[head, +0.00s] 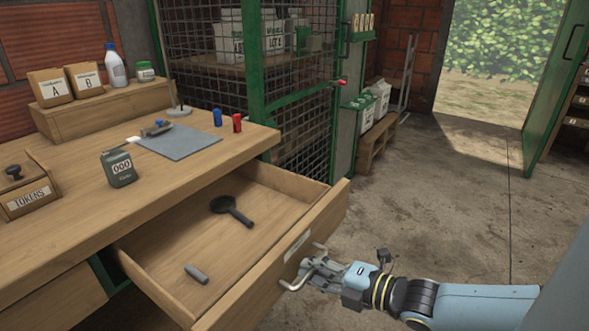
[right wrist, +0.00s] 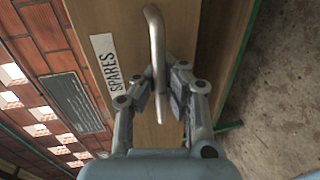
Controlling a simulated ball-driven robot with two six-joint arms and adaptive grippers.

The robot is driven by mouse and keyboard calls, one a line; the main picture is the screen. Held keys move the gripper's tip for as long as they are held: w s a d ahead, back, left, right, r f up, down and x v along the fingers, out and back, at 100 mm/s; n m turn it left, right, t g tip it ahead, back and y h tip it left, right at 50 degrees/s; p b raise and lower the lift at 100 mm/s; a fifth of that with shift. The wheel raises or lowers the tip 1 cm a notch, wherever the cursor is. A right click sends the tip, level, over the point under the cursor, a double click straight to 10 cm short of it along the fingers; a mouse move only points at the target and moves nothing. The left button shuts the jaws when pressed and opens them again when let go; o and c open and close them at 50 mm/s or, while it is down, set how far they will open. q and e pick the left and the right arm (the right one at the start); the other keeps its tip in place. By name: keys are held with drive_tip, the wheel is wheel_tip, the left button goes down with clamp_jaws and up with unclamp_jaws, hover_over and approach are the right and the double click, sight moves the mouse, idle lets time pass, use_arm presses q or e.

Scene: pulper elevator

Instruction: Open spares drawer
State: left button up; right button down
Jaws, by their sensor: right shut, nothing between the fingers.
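The spares drawer (head: 325,222) stands well pulled out from the wooden bench in the head view. Its front carries a SPARES label (right wrist: 108,64), readable in the right wrist view. A black round-headed tool with a handle (head: 232,209) and a small grey cylinder (head: 196,273) lie inside. The metal drawer handle (head: 291,286) also shows in the right wrist view (right wrist: 156,45). My right gripper (head: 317,267) is at the handle, shut with nothing held; its fingers (right wrist: 157,92) appear close around the bar, and contact cannot be told. My left gripper is not in view.
The bench top (head: 75,235) holds a TOKENS box (head: 28,197), a counter (head: 118,168), a grey mat (head: 182,142) and blue and red pieces. A green mesh cage (head: 300,130) stands behind. Concrete floor (head: 450,200) is clear to the right, toward an open doorway.

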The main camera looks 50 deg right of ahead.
drive_tip(key=shift+s+d, duration=0.1)
drive_tip(key=shift+s, duration=0.45)
drive_tip(key=c, duration=2)
unclamp_jaws()
drive_tip(key=o, duration=0.6)
drive_tip(key=v, duration=1.2)
